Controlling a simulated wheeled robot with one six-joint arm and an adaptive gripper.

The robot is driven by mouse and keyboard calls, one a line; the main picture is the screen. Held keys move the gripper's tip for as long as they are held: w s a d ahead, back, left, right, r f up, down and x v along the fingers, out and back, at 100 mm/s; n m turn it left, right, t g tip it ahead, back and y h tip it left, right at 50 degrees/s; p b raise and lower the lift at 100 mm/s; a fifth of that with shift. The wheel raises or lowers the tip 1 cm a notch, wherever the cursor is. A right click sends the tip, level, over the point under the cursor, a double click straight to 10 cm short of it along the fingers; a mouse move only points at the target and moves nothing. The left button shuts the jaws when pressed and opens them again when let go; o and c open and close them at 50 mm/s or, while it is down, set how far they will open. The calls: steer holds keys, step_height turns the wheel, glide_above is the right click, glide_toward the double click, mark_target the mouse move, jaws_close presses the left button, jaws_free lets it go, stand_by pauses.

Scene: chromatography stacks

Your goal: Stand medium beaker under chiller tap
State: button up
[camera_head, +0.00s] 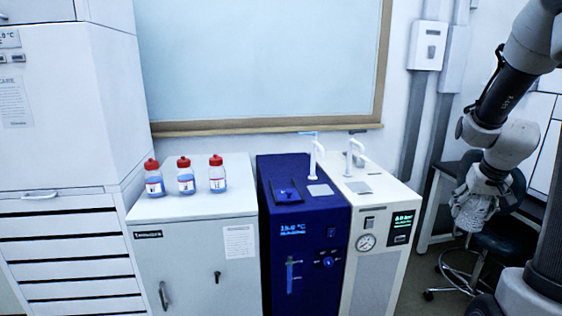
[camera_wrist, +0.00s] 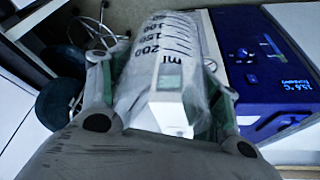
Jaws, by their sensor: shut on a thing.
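My gripper (camera_head: 480,188) hangs at the right in the head view, in front of a dark stool and well to the right of the chiller. In the wrist view its fingers (camera_wrist: 163,92) are shut around a clear beaker (camera_wrist: 172,45) with black ml marks up to 200. The beaker also shows below my gripper in the head view (camera_head: 470,213); its exact tilt is hard to tell. The dark blue chiller (camera_head: 305,255) has a white tap (camera_head: 315,160) with a blue lever on top. The chiller shows at the right of the wrist view (camera_wrist: 235,60).
A white unit (camera_head: 376,270) with a gauge and its own white tap (camera_head: 350,158) stands against the chiller's right side. Three red-capped bottles (camera_head: 186,180) stand on the white cabinet (camera_head: 190,255) to the left. The stool (camera_head: 503,240) stands at the right.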

steer(key=shift+w+d+r+m, duration=0.15)
steer(key=shift+d+r+m, duration=0.05)
steer(key=shift+d+m, duration=0.25)
steer(key=w+a+f+m+h, duration=0.1)
steer(key=w+a+f, duration=0.25)
steer(key=w, duration=0.45)
steer(key=w+a+f+n+y, duration=0.1)
steer(key=a+f+n, duration=0.1)
steer(key=a, duration=0.8)
steer(key=w+a+f+n+y, duration=0.1)
steer(key=a+f, duration=0.4)
steer(key=a, duration=0.6)
steer(key=shift+w+a+n, duration=0.3)
steer(key=shift+w+n, duration=0.35)
steer(key=shift+n, duration=0.5)
steer(key=shift+d+f, duration=0.1)
